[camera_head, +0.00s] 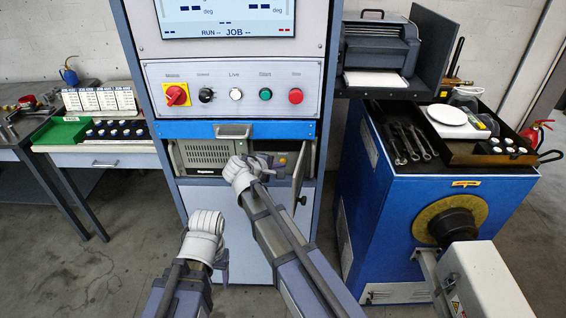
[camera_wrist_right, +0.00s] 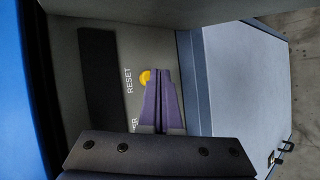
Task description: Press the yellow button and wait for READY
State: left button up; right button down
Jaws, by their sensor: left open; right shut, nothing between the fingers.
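The yellow button (camera_wrist_right: 145,77) sits beside the word RESET on a grey panel inside the cabinet's open bay. In the head view my right gripper (camera_head: 270,160) reaches into the bay. My left gripper (camera_head: 223,263) is open and empty, low in front of the cabinet. The screen (camera_head: 225,15) shows RUN and JOB with dashes; no READY is visible.
A hinged door (camera_head: 300,178) stands open at the bay's right side. A grey unit (camera_head: 205,153) fills the bay's left. Above is a panel with a red switch (camera_head: 177,95) and several knobs. A blue machine (camera_head: 385,220) stands right, a workbench (camera_head: 105,160) left.

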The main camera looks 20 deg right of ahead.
jog(key=shift+s+a, duration=0.1)
jog(key=shift+s, duration=0.35)
jog(key=s, duration=0.2)
jog(key=s+a, duration=0.1)
jog(key=s, duration=0.1)
jog(key=shift+s+a, duration=0.2)
jog(key=shift+s, duration=0.2)
dwell(0.5)
